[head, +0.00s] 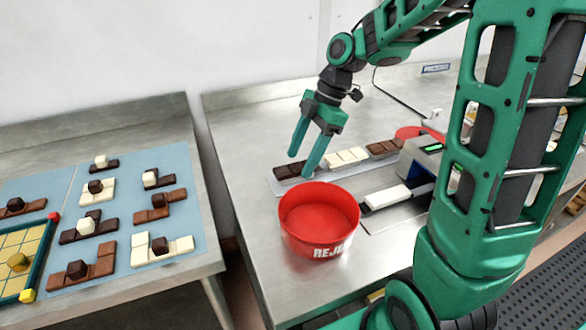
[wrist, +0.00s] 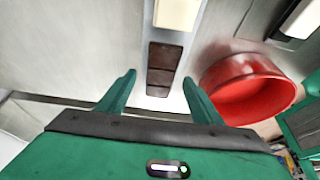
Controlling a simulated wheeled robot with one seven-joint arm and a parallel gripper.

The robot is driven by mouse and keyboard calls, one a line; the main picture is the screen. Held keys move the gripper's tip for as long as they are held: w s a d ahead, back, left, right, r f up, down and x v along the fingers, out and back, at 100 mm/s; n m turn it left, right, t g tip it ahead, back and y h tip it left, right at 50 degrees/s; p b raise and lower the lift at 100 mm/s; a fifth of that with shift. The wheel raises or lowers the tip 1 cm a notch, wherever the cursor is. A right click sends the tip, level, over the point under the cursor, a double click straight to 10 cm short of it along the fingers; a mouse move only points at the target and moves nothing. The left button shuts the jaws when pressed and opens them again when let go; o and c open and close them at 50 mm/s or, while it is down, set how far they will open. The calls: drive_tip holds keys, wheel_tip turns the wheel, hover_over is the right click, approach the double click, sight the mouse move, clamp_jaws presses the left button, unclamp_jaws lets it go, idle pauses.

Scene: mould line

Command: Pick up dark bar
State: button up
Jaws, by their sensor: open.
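The dark bar (head: 290,171) lies at the left end of a row of bars on a pale tray (head: 292,188) on the steel table. In the wrist view the dark bar (wrist: 162,68) lies beyond the fingertips, in line with the gap between them. My gripper (head: 306,162) is open and empty, above and around the dark bar's end of the tray in the head view. The wrist view shows both fingers of my gripper (wrist: 159,78) spread apart, with nothing between them touching.
A red reject bin (head: 318,247) stands close to the right of my gripper. A white bar (head: 346,157) and a brown bar (head: 383,148) share the tray. Another white bar (head: 387,197) lies on a dark-ended device. A second table with chocolate pieces on a blue mat (head: 125,255) stands left.

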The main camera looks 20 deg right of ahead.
drive_tip(key=shift+a+f, duration=0.1)
drive_tip(key=shift+f, duration=0.1)
drive_tip(key=c, duration=1.2)
drive_tip(key=shift+o, duration=0.2)
drive_tip(key=shift+r, duration=0.1)
